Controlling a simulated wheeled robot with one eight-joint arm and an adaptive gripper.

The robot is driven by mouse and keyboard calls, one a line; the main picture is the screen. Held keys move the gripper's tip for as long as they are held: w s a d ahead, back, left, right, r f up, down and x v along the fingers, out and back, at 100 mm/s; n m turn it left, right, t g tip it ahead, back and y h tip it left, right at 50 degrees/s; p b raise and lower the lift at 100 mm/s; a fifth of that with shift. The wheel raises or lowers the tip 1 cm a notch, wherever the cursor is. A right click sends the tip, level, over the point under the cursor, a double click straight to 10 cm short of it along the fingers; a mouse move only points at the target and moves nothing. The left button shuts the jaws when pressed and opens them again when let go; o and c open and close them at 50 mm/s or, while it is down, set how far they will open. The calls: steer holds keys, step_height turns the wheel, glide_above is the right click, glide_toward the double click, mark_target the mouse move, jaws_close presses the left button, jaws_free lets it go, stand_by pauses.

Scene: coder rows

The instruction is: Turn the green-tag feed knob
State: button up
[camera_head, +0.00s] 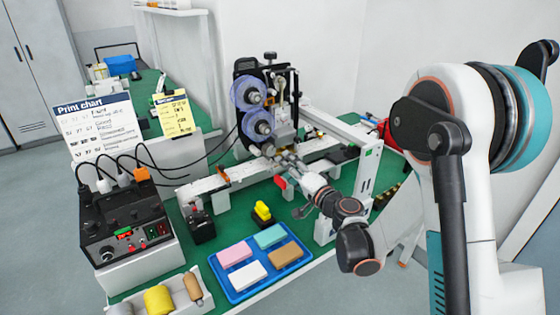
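The coder machine (266,105) with two purple reels stands at the back of the green table. My gripper (282,160) reaches in from the right, its fingers at the coder's lower front, above the white rail. The fingers are too small to tell whether they are open or touching anything. No green-tagged feed knob can be made out for certain. A small green mark (368,152) shows on the white frame's right end. The black control box (126,222) at the left has a green-lit label and small knobs on its front.
A blue tray (238,295) with pink, teal, white and tan blocks lies in front. A yellow-topped item (263,212) and a small black box (201,226) stand behind it. A white holder with rollers (158,300) is at the front left. The white rail (205,187) crosses the table.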

steer(key=shift+v, duration=1.65)
steer(key=shift+r, duration=0.1)
